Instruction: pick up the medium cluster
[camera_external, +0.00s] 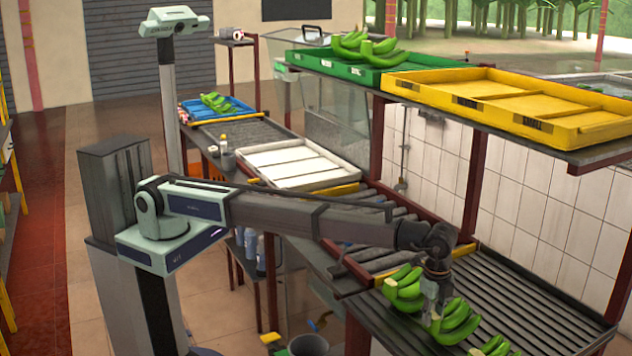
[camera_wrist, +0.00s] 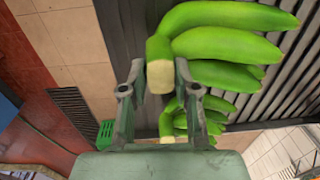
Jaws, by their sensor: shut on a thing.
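My gripper (camera_external: 434,312) is low over the dark slatted table. Its fingers (camera_wrist: 160,78) are shut on the pale cut crown of a green banana cluster, which I take as the medium cluster (camera_external: 458,322). In the wrist view this cluster (camera_wrist: 225,45) spreads to the right from the crown between the two fingers. I cannot tell whether it is touching the slats or just above them. Another green cluster (camera_external: 404,292) lies just left of my gripper. A third cluster (camera_external: 495,347) is at the bottom edge, partly cut off.
A green crate (camera_external: 340,68) with bananas and an empty yellow crate (camera_external: 520,108) stand on the upper shelf. A white tray (camera_external: 298,165) and a blue crate (camera_external: 195,110) with bananas are on the line behind. The slatted table (camera_external: 530,285) is clear to the right.

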